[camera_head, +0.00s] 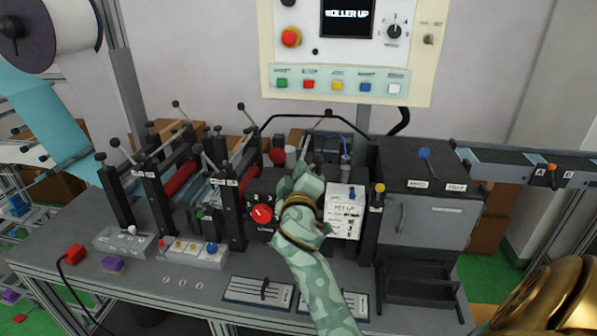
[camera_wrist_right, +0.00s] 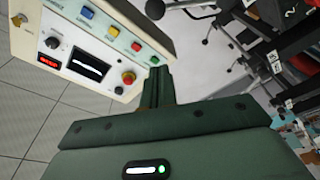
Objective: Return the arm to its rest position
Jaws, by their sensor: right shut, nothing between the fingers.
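My right arm, pale green with gold joint rings, comes in from the bottom of the head view. Its right gripper (camera_head: 302,174) is in front of the machine's middle, between a red knob (camera_head: 261,214) and a white label plate (camera_head: 344,211). The fingertips are hard to make out against the machine. The gripper looks shut and holds nothing. I cannot tell whether it touches the machine. The right wrist view shows a dark green housing with a small lit light (camera_wrist_right: 161,169) across the bottom. My left gripper is not in view.
A control panel (camera_head: 441,60), its screen reading "ROLLER UP", is on the wall above; it also shows tilted in the wrist view (camera_wrist_right: 77,27). The bench (camera_head: 60,262) carries rollers, levers and posts. A grey cabinet (camera_head: 428,222) and conveyor (camera_head: 520,166) are at right.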

